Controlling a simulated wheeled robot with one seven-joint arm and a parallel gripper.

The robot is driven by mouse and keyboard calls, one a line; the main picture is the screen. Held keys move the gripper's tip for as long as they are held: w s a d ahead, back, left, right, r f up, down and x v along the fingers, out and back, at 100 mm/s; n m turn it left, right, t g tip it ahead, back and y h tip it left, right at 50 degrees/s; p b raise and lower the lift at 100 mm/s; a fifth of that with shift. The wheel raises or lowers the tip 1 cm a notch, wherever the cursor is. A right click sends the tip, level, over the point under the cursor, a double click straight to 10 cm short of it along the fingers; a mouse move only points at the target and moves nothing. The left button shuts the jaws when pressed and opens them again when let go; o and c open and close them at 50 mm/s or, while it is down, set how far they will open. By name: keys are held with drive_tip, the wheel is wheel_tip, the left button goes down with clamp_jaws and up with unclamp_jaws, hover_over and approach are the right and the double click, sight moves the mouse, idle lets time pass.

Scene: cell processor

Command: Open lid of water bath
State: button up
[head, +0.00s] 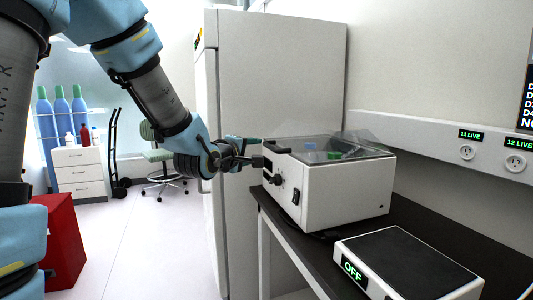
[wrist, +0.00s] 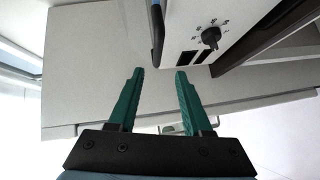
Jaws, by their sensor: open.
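The water bath (head: 325,200) is a white box on the dark bench, with a knob and switch on its front. Its clear lid (head: 355,148) appears to lie over the top; blue and green items show through it. A dark handle (head: 277,147) is at the lid's front edge. My gripper (head: 258,151) is open and empty, just in front of the handle. In the wrist view, my gripper's green fingers (wrist: 159,72) are spread, and the handle (wrist: 156,38) is just beyond the tips, roughly in line with the gap. No contact can be made out.
A white device with an "OFF" display (head: 353,271) lies on the bench (head: 440,226) in front of the bath. A tall white cabinet (head: 275,75) stands behind my gripper. Wall outlets (head: 467,152) are at right.

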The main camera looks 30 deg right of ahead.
sight(268, 147)
drive_tip(key=p+x, duration=0.1)
drive_tip(key=x, duration=0.4)
drive_tip(key=p+x, duration=0.2)
drive_tip(key=x, duration=0.3)
drive_tip(key=shift+w+d+r, duration=0.2)
drive_tip(key=shift+d, duration=0.2)
clamp_jaws()
idle(1.0)
